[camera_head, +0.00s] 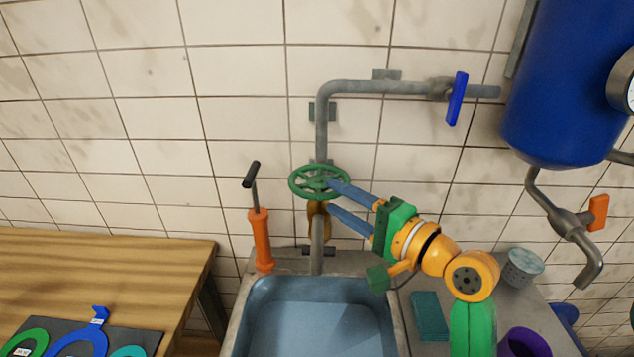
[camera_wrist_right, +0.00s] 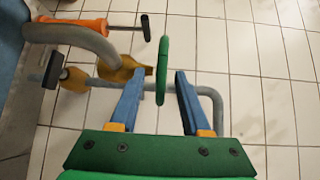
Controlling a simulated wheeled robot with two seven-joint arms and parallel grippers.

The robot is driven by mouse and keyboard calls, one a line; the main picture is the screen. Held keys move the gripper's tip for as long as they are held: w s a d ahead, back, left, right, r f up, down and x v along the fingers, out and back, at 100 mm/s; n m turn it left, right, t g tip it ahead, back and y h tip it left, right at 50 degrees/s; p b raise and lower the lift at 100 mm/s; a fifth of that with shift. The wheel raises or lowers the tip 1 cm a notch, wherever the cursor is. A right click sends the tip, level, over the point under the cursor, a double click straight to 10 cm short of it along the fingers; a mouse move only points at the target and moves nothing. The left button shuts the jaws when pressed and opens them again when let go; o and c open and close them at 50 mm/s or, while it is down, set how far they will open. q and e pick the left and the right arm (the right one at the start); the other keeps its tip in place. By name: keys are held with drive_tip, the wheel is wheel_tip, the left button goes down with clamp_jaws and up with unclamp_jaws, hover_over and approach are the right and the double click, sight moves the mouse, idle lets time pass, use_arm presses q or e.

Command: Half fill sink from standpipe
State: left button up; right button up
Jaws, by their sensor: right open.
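The grey standpipe (camera_head: 321,125) runs down the tiled wall to a green handwheel (camera_head: 303,192) on a brass valve body, and its spout (camera_head: 317,250) hangs over the sink's back edge. My right gripper (camera_head: 331,197) is open at the wheel, one blue finger above its rim and one below. In the right wrist view, the wheel (camera_wrist_right: 162,65) stands edge-on between the fingertips, with a gap on each side. The sink (camera_head: 390,300) has a blue-grey basin; I cannot tell its water level. No stream shows at the spout. My left gripper is out of view.
An orange hand pump (camera_head: 261,240) stands left of the spout. A blue lever (camera_head: 457,98) sits on the upper pipe. A blue tank (camera_head: 560,90) with an orange-lever tap (camera_head: 598,212) hangs at right. A wooden table (camera_head: 120,270) is at left; a grey cup (camera_head: 523,267) stands right.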

sight(319, 181)
drive_tip(key=x, duration=0.2)
drive_tip(key=shift+w+a+f, duration=0.1)
drive_tip(key=shift+w+a, duration=0.1)
drive_tip(key=shift+a, duration=0.05)
drive_tip(key=shift+c, duration=1.1)
drive_tip(key=shift+s+d, duration=0.15)
clamp_jaws()
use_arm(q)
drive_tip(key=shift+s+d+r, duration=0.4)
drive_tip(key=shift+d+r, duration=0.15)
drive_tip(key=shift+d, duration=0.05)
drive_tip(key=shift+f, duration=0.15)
